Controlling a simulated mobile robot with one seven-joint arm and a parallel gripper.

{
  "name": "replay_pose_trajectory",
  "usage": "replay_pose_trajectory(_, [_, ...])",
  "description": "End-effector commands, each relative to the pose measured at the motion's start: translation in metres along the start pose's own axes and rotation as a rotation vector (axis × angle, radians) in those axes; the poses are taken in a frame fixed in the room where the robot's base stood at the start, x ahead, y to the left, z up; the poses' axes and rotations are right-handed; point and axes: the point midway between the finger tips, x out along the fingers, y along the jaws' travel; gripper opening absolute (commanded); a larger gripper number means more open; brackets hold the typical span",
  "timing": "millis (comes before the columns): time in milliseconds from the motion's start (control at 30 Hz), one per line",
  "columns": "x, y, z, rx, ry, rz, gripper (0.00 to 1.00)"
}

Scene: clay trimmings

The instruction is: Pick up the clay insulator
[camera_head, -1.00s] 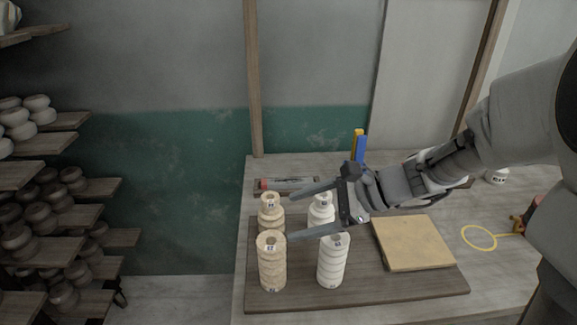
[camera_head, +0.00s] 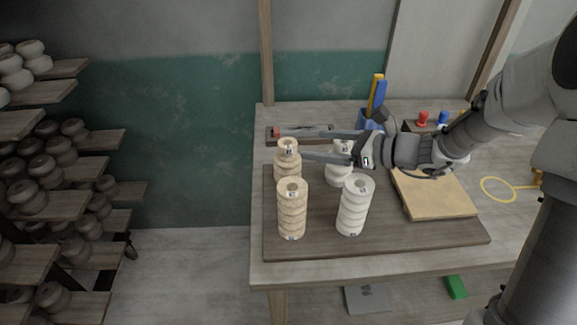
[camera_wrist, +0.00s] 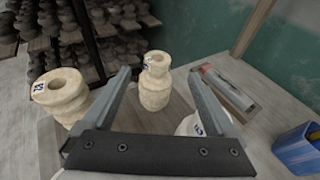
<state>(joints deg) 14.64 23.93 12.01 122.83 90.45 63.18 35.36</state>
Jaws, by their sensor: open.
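Ribbed clay insulators stand upright on a dark board (camera_head: 400,236). Two are beige: the back-left one (camera_head: 288,168), also in the wrist view (camera_wrist: 154,92), and the front-left one (camera_head: 292,212), also at left in the wrist view (camera_wrist: 62,104). Two are white: the back-right one (camera_head: 338,175), partly hidden by my gripper, and the front-right one (camera_head: 355,208). My gripper (camera_head: 302,144) is open and empty, its fingers pointing left toward the back-left beige insulator. In the wrist view that insulator shows between the fingertips; I cannot tell whether they touch it.
A tray with a red-ended tool (camera_head: 300,133) lies behind the insulators. A blue holder (camera_head: 370,122) stands behind my gripper. A tan slab (camera_head: 432,194) and a yellow loop (camera_head: 497,189) lie to the right. Shelves of pots (camera_head: 60,190) stand left.

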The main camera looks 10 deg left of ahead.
Motion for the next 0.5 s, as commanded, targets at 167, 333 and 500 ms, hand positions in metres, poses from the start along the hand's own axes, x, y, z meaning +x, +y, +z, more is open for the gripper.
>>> replay_pose_trajectory(167, [0.04,0.001,-0.001,0.0,0.0,0.004,0.92])
replay_pose_trajectory(333, [0.063,0.0,-0.001,-0.001,0.001,0.001,0.92])
replay_pose_trajectory(500, [0.07,0.0,0.0,-0.001,0.0,0.0,0.92])
